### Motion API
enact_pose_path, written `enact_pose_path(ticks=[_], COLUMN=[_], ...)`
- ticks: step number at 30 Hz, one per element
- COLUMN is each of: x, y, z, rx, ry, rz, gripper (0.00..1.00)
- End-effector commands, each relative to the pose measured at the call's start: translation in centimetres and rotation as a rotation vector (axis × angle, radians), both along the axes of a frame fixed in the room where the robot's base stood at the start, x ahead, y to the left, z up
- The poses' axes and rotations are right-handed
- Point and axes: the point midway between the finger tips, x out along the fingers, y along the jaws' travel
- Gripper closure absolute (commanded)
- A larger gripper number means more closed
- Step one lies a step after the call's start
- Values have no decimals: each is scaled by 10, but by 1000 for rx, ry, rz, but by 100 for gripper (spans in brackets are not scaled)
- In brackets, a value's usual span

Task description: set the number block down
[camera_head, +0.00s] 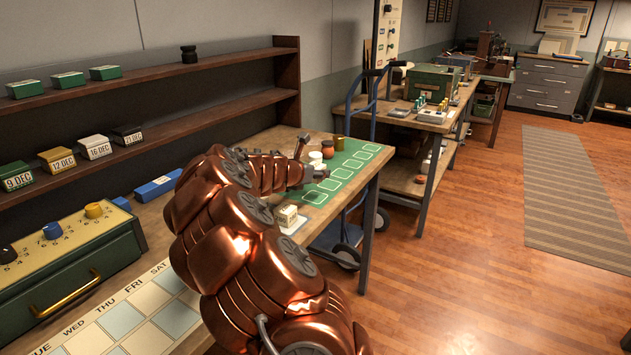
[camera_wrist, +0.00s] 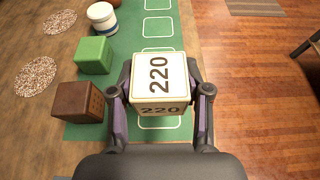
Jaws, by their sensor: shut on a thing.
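The number block (camera_wrist: 158,78) is a cream cube marked 220 on its top and near side. My gripper (camera_wrist: 160,97) is shut on it, one finger on each side, in the wrist view. The block is upright above the green mat (camera_wrist: 130,22) with its white outlined squares. One outline shows partly below the block and another just beyond it. I cannot tell whether the block touches the mat. In the head view my gripper (camera_head: 312,174) is over the bench's right end by the mat (camera_head: 352,163); the held block is not clear there.
Left of the held block are a brown block (camera_wrist: 79,101), a green block (camera_wrist: 94,55) and a white jar (camera_wrist: 102,18). Cork discs (camera_wrist: 35,76) lie farther left. A pale block (camera_head: 288,214) stands nearer on the bench. The bench edge and open floor are at the right.

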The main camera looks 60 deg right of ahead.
Motion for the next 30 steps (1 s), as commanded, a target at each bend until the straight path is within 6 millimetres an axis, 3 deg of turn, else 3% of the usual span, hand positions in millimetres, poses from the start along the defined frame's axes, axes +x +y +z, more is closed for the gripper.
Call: enact_pose_path(ticks=[7,17,30], x=[7,5,6], y=[-6,-7,-6], z=[0,-35,-40], rx=[0,0,0], ry=[-3,1,0], rz=[2,-2,0], gripper=[86,86,86])
